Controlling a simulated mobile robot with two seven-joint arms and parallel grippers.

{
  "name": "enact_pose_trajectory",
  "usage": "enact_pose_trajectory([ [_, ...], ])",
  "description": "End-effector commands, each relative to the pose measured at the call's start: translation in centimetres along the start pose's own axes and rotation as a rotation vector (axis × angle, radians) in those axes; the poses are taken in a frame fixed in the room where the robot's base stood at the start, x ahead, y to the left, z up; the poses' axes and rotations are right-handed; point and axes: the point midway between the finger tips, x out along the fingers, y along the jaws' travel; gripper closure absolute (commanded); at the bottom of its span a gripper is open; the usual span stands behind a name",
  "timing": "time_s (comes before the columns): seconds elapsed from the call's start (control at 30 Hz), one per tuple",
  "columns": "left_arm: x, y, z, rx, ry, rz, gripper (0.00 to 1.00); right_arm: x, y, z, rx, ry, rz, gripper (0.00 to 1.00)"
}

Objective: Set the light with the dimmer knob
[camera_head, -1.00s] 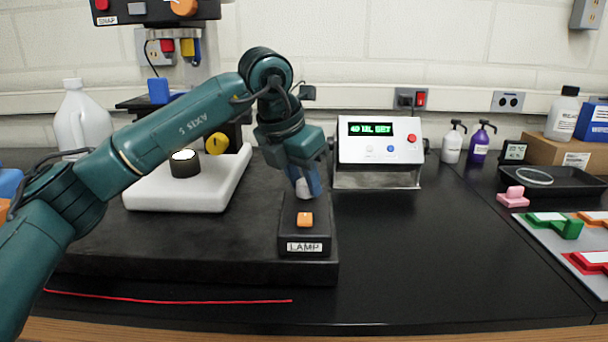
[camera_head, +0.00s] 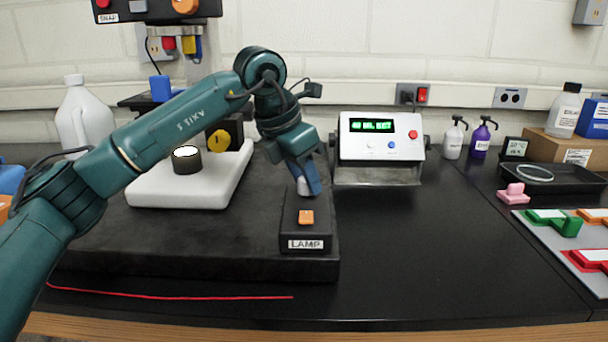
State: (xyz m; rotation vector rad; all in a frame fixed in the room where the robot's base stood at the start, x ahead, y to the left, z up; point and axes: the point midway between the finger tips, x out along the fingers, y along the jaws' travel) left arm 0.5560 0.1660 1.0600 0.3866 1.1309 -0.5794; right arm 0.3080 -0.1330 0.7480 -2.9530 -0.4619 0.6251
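A black control box with a LAMP label (camera_head: 306,244) stands on the dark slab at the centre and has an orange switch (camera_head: 307,217) on top. A small pale knob (camera_head: 303,188) shows at its back end, partly hidden by my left gripper. My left gripper (camera_head: 308,187) points down at this knob with blue fingers. One finger shows on the knob's right side, and I cannot tell if the fingers close on it. A black round lamp (camera_head: 187,165) with a bright white top stands on a white base. My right gripper is not in view.
A white console (camera_head: 380,137) with a green display stands behind, right of the box. A red cord (camera_head: 170,297) lies in front of the slab. The black bench top right of the box is clear.

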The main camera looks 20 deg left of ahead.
Motion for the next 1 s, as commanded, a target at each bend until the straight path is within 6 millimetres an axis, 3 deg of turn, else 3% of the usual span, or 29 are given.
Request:
enact_pose_trajectory([
  [0.23, 0.0, 0.0, 0.0, -0.001, 0.001, 0.000, 0.48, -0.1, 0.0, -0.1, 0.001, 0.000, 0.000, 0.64],
  [0.57, -0.8, 0.0, 0.0, -0.001, 0.000, 0.000, 0.48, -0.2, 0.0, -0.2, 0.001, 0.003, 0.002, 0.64],
  [1.0, -9.8, 0.0, 0.1, -0.001, -0.002, 0.002, 0.48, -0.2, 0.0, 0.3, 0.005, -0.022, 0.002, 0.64],
])
